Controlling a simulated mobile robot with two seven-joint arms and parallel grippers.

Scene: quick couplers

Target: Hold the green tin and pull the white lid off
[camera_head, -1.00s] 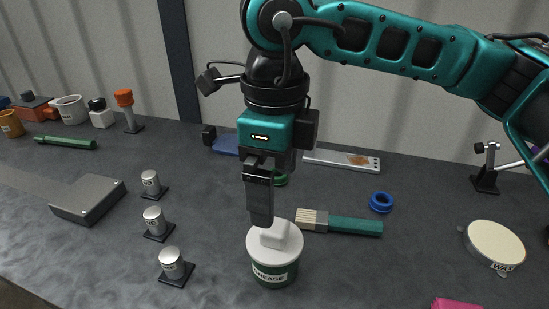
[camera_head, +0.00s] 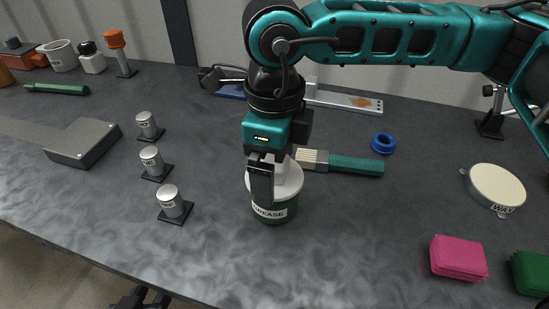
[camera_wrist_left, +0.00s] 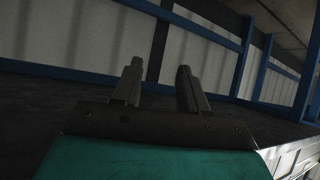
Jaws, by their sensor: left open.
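The green tin (camera_head: 288,212) with a GREASE label stands upright on the grey table. Its white lid (camera_head: 291,184) sits on top. My right gripper (camera_head: 262,190) points down over the lid, and its near finger overlaps the lid's middle. The lid's raised grip is hidden behind this finger, so I cannot tell whether the fingers are closed on it. My left gripper (camera_wrist_left: 159,88) is open and empty in the left wrist view, away from the tin. Dark tips, apparently of my left gripper (camera_head: 140,298), show below the table's front edge in the head view.
A brush with a green handle (camera_head: 345,165) lies just behind the tin to the right. The table in front of the tin is clear.

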